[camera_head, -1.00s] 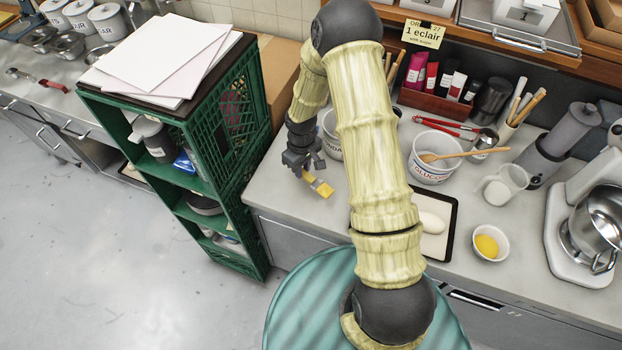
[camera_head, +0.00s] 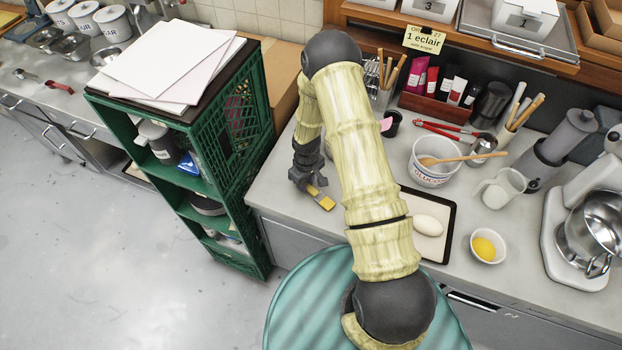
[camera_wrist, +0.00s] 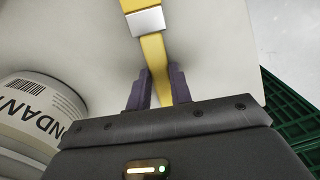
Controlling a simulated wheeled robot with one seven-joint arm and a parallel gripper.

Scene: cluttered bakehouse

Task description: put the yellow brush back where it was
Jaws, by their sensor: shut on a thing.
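The yellow brush (camera_head: 322,198) is in my gripper (camera_head: 308,186), low over the left part of the worktop in the head view. In the wrist view the brush (camera_wrist: 153,50) runs up from between the two fingers of my gripper (camera_wrist: 158,88), with a pale metal band across it. The fingers are shut on its yellow handle. Its far end is cut off by the top of the wrist view. I cannot tell whether the brush touches the worktop.
A white tub (camera_wrist: 35,118) lettered "NDAN" stands close left of the gripper in the wrist view. A green crate shelf (camera_head: 232,145) stands left of the worktop. A dark-rimmed tray with a pale loaf (camera_head: 428,225) and a glucose tub (camera_head: 432,165) are right of my arm.

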